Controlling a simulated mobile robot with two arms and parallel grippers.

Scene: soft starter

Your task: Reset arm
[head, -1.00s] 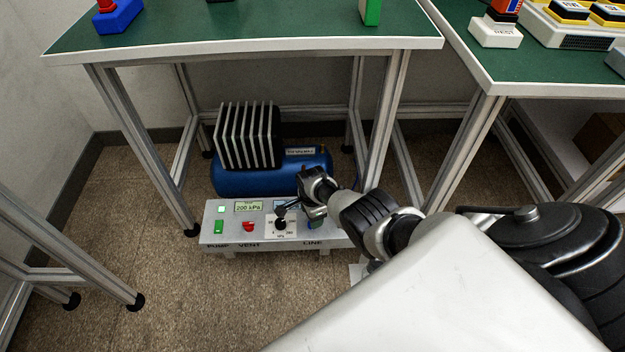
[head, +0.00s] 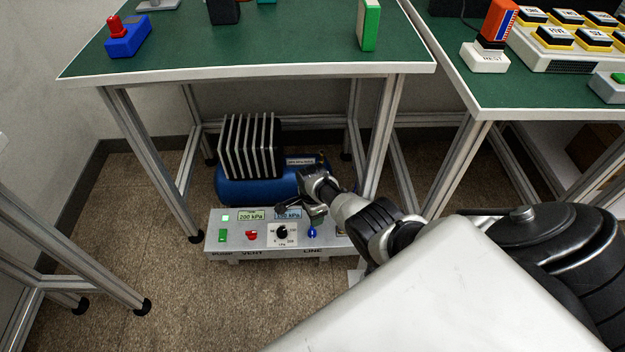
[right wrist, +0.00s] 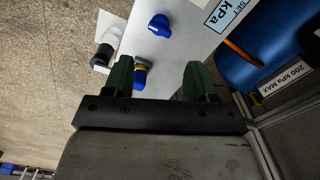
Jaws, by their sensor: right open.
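My right gripper (head: 302,209) comes in from the right in the head view and hovers over the back edge of the grey control panel (head: 268,241). In the right wrist view its green fingers (right wrist: 157,78) are apart, with a blue fitting with a yellow band (right wrist: 141,76) seen between them; I cannot tell its distance. The panel carries a green button (head: 222,236), a red VENT knob (head: 252,235), a black dial (head: 282,233) and a blue LINE knob (head: 312,233), which also shows in the right wrist view (right wrist: 160,25). The left gripper is out of view.
A blue tank (head: 255,188) with a black finned block (head: 250,146) stands behind the panel. Table legs (head: 150,160) flank this space, and a green-topped table (head: 250,50) is overhead. Another table (head: 545,90) is at right. Floor in front is clear.

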